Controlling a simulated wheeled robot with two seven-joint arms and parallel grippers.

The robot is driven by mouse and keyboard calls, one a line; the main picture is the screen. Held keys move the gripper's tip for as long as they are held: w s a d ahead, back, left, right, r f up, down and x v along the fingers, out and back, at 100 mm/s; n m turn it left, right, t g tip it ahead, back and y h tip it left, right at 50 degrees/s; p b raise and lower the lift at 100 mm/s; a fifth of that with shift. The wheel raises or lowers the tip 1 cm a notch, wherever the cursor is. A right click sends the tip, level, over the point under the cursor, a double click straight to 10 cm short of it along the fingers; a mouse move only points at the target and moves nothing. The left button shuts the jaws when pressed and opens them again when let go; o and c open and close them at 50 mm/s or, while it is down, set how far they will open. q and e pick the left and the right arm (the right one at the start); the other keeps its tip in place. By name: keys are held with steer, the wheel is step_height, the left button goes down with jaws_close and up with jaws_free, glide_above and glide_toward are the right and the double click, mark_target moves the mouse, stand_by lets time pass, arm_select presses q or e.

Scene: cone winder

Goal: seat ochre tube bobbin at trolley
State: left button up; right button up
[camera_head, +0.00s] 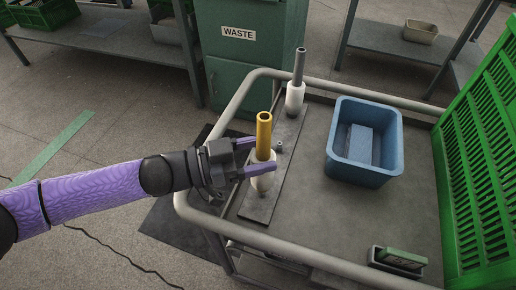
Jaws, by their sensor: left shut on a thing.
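The ochre tube bobbin (264,128) stands upright over the front end of a dark plate on the trolley (408,160). Its ochre tube rises above a white wound body (263,180). My left gripper (250,158) comes in from the left and is shut on the ochre bobbin, with its purple fingers at the top of the white body. Whether the bobbin's base rests on the plate is hard to tell. A second bobbin with a grey tube (299,67) stands upright at the plate's far end. My right gripper is not in view.
A small metal peg (279,147) stands on the plate between the bobbins. A blue bin (365,177) holding a blue block sits to the right. A green crate (483,165) stands at the right edge. A rail (234,107) rims the trolley. A green WASTE cabinet (240,60) stands behind.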

arm_select(q)
steer(key=shift+f, duration=0.5)
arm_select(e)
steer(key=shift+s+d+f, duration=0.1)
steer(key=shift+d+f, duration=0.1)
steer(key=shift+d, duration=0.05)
arm_select(q)
steer(key=shift+f+b, duration=0.4)
steer(key=shift+b, duration=0.05)
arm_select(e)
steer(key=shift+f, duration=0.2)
arm_select(q)
steer(key=shift+f, duration=0.3)
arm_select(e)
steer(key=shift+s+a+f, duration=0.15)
arm_select(q)
steer(key=shift+f, duration=0.2)
steer(key=o, duration=1.3)
steer(key=shift+r, duration=0.4)
step_height(320, 180, up, 9)
steer(key=p, duration=0.6)
steer(key=shift+r, duration=0.2)
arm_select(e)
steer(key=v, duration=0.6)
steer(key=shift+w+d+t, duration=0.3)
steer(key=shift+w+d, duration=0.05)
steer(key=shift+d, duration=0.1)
arm_select(q)
steer(key=shift+f, duration=0.1)
